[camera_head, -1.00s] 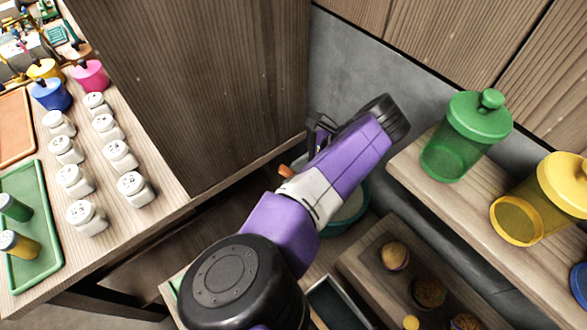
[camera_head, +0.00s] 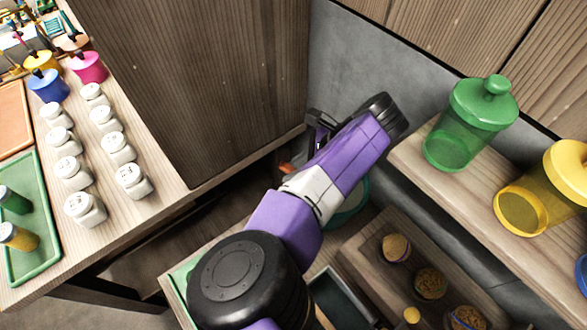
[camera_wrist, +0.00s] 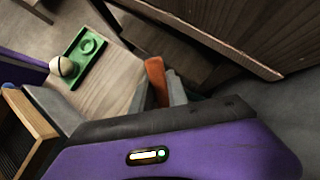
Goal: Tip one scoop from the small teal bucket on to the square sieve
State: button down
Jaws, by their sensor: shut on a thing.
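My gripper (camera_wrist: 160,92) is shut on an orange handle (camera_wrist: 156,76), seen in the wrist view. The same orange shows as a small tip (camera_head: 286,168) in the head view, left of my arm. The scoop end is hidden, so I cannot tell whether it holds anything. The teal bucket (camera_head: 363,197) stands below and behind my purple arm, which hides much of it; pale contents show inside. A dark-framed rectangular tray (camera_head: 338,296) sits lower down, partly behind my arm. I cannot tell whether it is the square sieve.
A wooden holder (camera_head: 371,262) with several round-topped cups stands right of the arm. Green (camera_head: 458,138) and yellow (camera_head: 525,205) lidded jars stand on a right shelf. A wooden panel (camera_head: 200,80) rises behind. White jars crowd the left counter. A green tray (camera_wrist: 78,62) shows in the wrist view.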

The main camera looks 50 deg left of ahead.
notch_tip(320, 180, up, 8)
jog(key=p, duration=0.9)
jog(key=shift+r, duration=0.25)
dwell(0.3)
